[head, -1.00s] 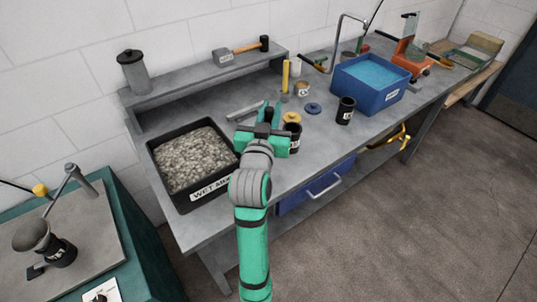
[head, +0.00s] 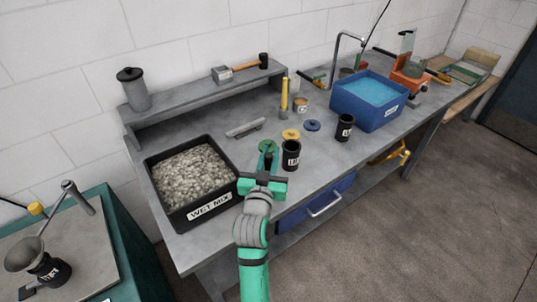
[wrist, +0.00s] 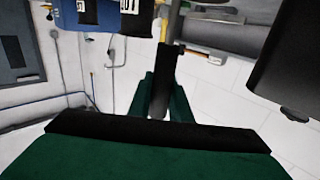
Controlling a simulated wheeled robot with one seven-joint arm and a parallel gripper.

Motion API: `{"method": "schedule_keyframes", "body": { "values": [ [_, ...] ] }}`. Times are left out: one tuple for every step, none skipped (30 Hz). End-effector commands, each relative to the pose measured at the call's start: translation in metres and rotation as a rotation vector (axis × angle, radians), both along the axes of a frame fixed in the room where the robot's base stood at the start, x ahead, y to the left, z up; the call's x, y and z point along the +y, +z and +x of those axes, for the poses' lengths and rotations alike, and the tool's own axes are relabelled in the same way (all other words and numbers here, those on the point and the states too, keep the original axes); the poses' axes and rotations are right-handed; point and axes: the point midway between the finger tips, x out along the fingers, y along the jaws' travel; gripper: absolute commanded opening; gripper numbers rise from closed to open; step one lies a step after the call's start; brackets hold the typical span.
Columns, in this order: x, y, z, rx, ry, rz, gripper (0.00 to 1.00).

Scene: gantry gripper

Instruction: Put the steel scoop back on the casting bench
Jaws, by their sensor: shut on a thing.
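My gripper (head: 267,160) is above the front part of the grey casting bench (head: 225,155), between the black wet-mix tray and a black jar. In the wrist view, its green fingers (wrist: 163,92) are shut on a dark handle with a grey metal shaft, which I take for the steel scoop (wrist: 174,22). The scoop's far end is not clear, and the arm largely hides it in the head view. I see no clear contact between the scoop and the bench.
The wet-mix tray (head: 176,213) is left of my gripper, the black jar (head: 291,156) right. Green (head: 267,146), yellow (head: 291,134) and blue (head: 312,125) lids and a grey trough (head: 245,128) lie behind. A blue water tub (head: 368,108) stands further right.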

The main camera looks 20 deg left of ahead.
Motion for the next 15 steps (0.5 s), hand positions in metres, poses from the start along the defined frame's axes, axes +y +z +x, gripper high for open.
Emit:
{"method": "schedule_keyframes", "body": {
  "values": [
    [-0.0002, 0.0013, 0.0, -0.002, 0.0, 0.001, 0.0],
    [0.0, 0.0013, 0.0, -0.002, 0.0, 0.001, 0.0],
    [0.0006, 0.0013, -0.0002, -0.002, 0.001, 0.001, 0.0],
    [0.0011, 0.0012, -0.0002, -0.002, 0.002, 0.001, 0.0],
    [0.0017, 0.0011, -0.0004, -0.001, 0.002, 0.001, 0.0],
    [0.0022, 0.0004, -0.0006, -0.001, 0.003, 0.001, 0.0],
    [0.0027, -0.0003, -0.0006, -0.001, 0.004, 0.0, 0.0],
    [0.0031, -0.0011, -0.0008, -0.001, 0.005, 0.0, 0.0],
    [0.0036, -0.0018, -0.0008, -0.001, 0.005, 0.001, 0.2],
    [0.0039, -0.0015, -0.0009, -0.001, 0.006, 0.001, 0.27],
    [0.0042, -0.0014, -0.001, -0.001, 0.006, 0.001, 0.34],
    [0.0045, -0.0014, -0.0011, -0.001, 0.006, 0.001, 0.36],
    [0.0046, -0.0014, -0.0011, -0.001, 0.007, 0.001, 0.36],
    [0.0048, -0.0014, -0.0011, -0.001, 0.007, 0.001, 0.36],
    [0.0049, -0.0015, -0.0011, -0.001, 0.007, 0.001, 0.36]
  ]
}}
